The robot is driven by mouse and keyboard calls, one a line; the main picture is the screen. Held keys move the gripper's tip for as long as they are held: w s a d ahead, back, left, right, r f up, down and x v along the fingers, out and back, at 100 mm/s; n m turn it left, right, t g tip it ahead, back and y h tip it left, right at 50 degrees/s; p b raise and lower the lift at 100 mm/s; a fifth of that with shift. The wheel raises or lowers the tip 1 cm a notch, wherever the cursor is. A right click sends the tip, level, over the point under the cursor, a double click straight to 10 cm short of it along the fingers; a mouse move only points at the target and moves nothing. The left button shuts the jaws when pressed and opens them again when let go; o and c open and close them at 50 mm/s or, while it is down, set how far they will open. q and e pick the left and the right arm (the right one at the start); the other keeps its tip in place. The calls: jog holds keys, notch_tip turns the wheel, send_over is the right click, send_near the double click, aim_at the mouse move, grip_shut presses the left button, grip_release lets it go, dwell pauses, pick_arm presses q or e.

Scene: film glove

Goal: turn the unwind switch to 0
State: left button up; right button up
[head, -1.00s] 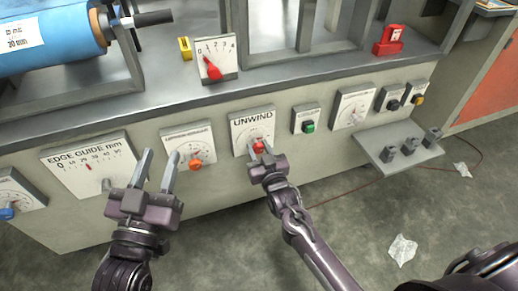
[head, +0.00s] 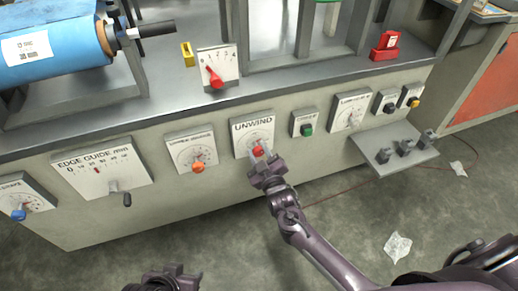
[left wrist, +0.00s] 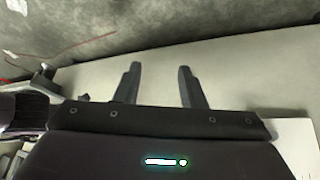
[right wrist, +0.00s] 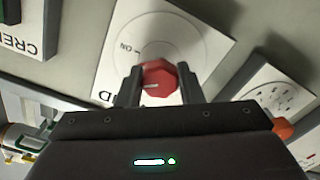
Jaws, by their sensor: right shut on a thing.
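The unwind switch is a red knob (head: 258,151) on a white dial plate (head: 241,126) labelled UNWIND, on the front of the machine. My right gripper (head: 262,158) is at this knob. In the right wrist view the red knob (right wrist: 160,80) sits between the two fingers of the right gripper (right wrist: 160,88), which are shut on it. The white line on the knob shows, but the number it points at is hidden or too small to tell.
An orange knob dial (head: 192,150) and the edge guide plate (head: 100,168) are left of the unwind dial. A green button box (head: 305,123) is to its right. A small shelf (head: 425,156) juts out further right.

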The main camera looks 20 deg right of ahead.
jog(key=n+p, duration=0.2)
jog(key=n, duration=0.3)
jog(key=shift+n+p, duration=0.35)
jog(key=shift+n, duration=0.05)
jog(key=n+p, duration=0.1)
jog(key=n, duration=0.1)
jog(key=shift+n, duration=0.3)
pick_arm(q)
jog(key=s+a+r+n+g+y+p, duration=0.1)
jog(key=s+a+g+y, duration=0.1)
jog(key=a, duration=0.3)
jog(key=shift+s+a+r+g, duration=0.3)
jog(key=shift+a+g, duration=0.1)
jog(key=shift+g, duration=0.2)
pick_arm(e)
jog(key=shift+f+n, duration=0.1)
jog(key=shift+n, duration=1.5)
pick_arm(q)
jog(key=shift+a, duration=0.1)
jog(key=shift+w+a, duration=0.1)
jog(key=shift+w, duration=0.1)
pick_arm(e)
jog(key=o, duration=1)
jog(key=shift+c, duration=0.2)
pick_arm(q)
jog(key=shift+s, duration=0.1)
